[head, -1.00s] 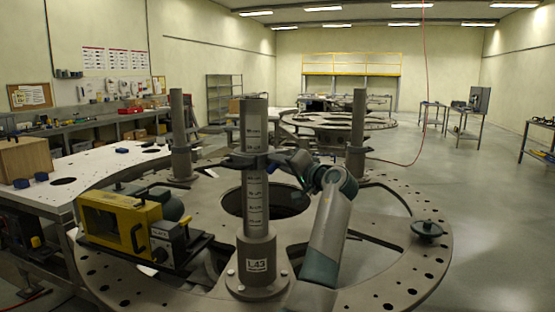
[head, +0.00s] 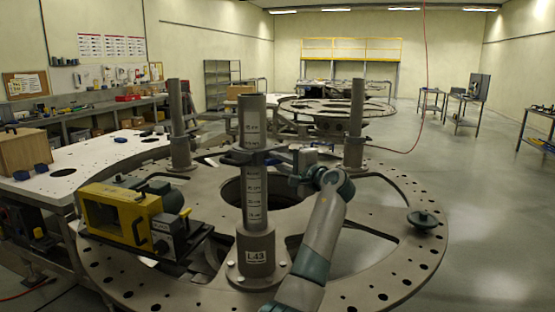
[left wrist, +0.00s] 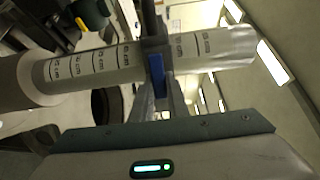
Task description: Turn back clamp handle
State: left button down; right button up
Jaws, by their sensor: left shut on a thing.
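The clamp (head: 242,157) is a dark collar around the upright graduated post (head: 254,195) labelled L43, a little below the post's top. Its arm points right, toward my left gripper (head: 288,152). In the left wrist view the clamp (left wrist: 153,42) crosses the post (left wrist: 100,62), with a blue part on its near side. My left gripper is shut on the clamp handle; the exact contact is small in the head view and its fingertips are hard to make out. My right gripper is not in view.
The post stands on a round plate (head: 400,270) with large cut-outs. A yellow boxed device (head: 120,213) sits on the plate at left. Two more posts (head: 357,125) rise behind. A dark knob (head: 423,220) is at right.

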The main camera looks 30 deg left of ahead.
pick_arm(q)
jog(key=c, duration=1.7)
grip_release()
jog(key=shift+w, duration=0.1)
jog(key=shift+d, duration=0.2)
jog(key=shift+d+f+b, duration=0.1)
jog(key=shift+d+b, duration=0.1)
jog(key=shift+b, duration=0.1)
jog(key=shift+b+v, duration=3.2)
jog(key=shift+v, duration=5.15)
